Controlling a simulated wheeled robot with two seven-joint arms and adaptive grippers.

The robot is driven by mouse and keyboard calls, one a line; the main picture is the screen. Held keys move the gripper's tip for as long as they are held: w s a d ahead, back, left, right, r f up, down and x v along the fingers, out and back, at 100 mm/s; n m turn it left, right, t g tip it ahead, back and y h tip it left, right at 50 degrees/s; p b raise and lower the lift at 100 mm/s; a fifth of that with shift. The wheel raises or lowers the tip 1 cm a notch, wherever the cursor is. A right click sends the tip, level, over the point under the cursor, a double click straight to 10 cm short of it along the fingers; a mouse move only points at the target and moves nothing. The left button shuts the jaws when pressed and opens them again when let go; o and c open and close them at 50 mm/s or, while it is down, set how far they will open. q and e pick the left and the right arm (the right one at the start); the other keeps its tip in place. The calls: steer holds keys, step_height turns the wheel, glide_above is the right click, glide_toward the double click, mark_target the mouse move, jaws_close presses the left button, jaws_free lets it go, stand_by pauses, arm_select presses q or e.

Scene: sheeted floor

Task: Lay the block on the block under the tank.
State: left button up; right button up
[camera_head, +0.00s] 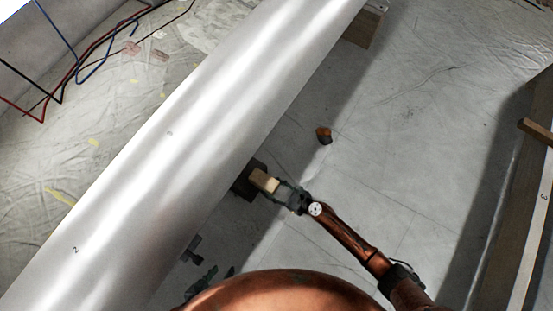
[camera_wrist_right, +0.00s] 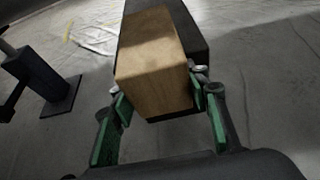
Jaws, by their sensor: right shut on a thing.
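The tank (camera_head: 170,150) is a long silver cylinder running diagonally across the head view. A dark block (camera_head: 243,181) sits at its lower right edge, partly hidden by it. My right gripper (camera_head: 274,187) is shut on a light wooden block (camera_head: 264,179). In the right wrist view the wooden block (camera_wrist_right: 155,62) is between the green-padded fingers (camera_wrist_right: 158,97), over the dark block (camera_wrist_right: 192,28); I cannot tell whether they touch. My left gripper (camera_head: 205,280) seems to be the dark green shape at the bottom, partly hidden by my body; its opening is unclear.
A dark stand (camera_head: 191,249) is beside the tank; a post on a base (camera_wrist_right: 38,72) shows in the wrist view. Another wooden block (camera_head: 362,30) is by the tank's far end. An orange-black object (camera_head: 323,135) lies on open floor. A timber beam (camera_head: 540,220) stands at right.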

steer(key=shift+w+a+r, duration=0.15)
steer(key=shift+w+a, duration=0.7)
steer(key=shift+a, duration=0.3)
steer(key=shift+w+a, duration=0.7)
steer(key=shift+a, duration=0.3)
steer(key=shift+w+a, duration=0.65)
steer(key=shift+a, duration=0.3)
steer(key=shift+w+a, duration=0.9)
steer(key=shift+a, duration=0.3)
steer(key=o, duration=1.2)
steer(key=shift+o, duration=0.2)
steer(key=shift+d+f, duration=0.1)
steer(key=shift+f, duration=0.1)
